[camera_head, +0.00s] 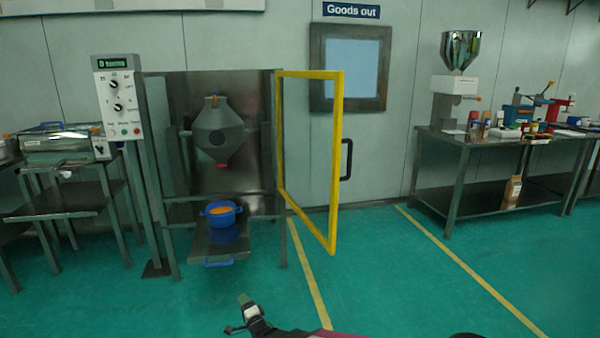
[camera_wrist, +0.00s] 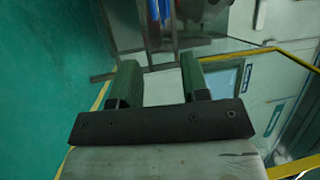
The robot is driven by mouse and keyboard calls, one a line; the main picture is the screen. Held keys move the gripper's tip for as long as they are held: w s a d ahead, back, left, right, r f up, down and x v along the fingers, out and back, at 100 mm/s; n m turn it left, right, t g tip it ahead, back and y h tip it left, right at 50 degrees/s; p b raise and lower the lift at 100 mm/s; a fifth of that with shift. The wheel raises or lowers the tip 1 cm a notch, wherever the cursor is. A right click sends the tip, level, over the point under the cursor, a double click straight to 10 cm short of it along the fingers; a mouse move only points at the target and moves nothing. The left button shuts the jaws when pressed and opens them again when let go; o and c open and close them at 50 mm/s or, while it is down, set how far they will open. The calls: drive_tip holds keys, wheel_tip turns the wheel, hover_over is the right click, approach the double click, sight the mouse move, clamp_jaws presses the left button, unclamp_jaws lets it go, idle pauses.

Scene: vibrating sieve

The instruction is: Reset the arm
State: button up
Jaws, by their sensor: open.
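My gripper (camera_head: 246,304) shows at the bottom of the head view, low over the green floor and well in front of the steel machine. In the wrist view its two green fingers (camera_wrist: 160,72) stand apart with nothing between them. The wrist view is turned on its side, with the machine's frame and the yellow-framed door beyond the fingers.
The machine's yellow-framed door (camera_head: 337,155) stands open. A grey double-cone vessel (camera_head: 217,131) hangs above a blue pot (camera_head: 221,215) with orange contents. A control box (camera_head: 118,104) stands left. A workbench (camera_head: 455,141) stands right. The floor (camera_head: 400,285) between is clear.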

drive_tip(key=w+d+r+n+g+h, duration=0.2)
drive_tip(key=w+d+n+g+h, duration=0.15)
drive_tip(key=d, duration=0.75)
drive_tip(key=w+d+r+n+g+h, duration=0.25)
drive_tip(key=d+g+h, duration=0.2)
drive_tip(key=d, duration=0.75)
drive_tip(key=s+d+r+n+g+h, duration=0.1)
drive_tip(key=s+d+r+n+g, duration=0.1)
drive_tip(key=s+d+r+g, duration=0.2)
drive_tip(key=s+d+r+n+g+h, duration=0.2)
drive_tip(key=s+d+r+g, duration=0.2)
drive_tip(key=s+d, duration=0.6)
drive_tip(key=d+r, duration=0.1)
drive_tip(key=d, duration=0.2)
drive_tip(key=shift+s+d, duration=0.4)
drive_tip(key=shift+f, duration=0.1)
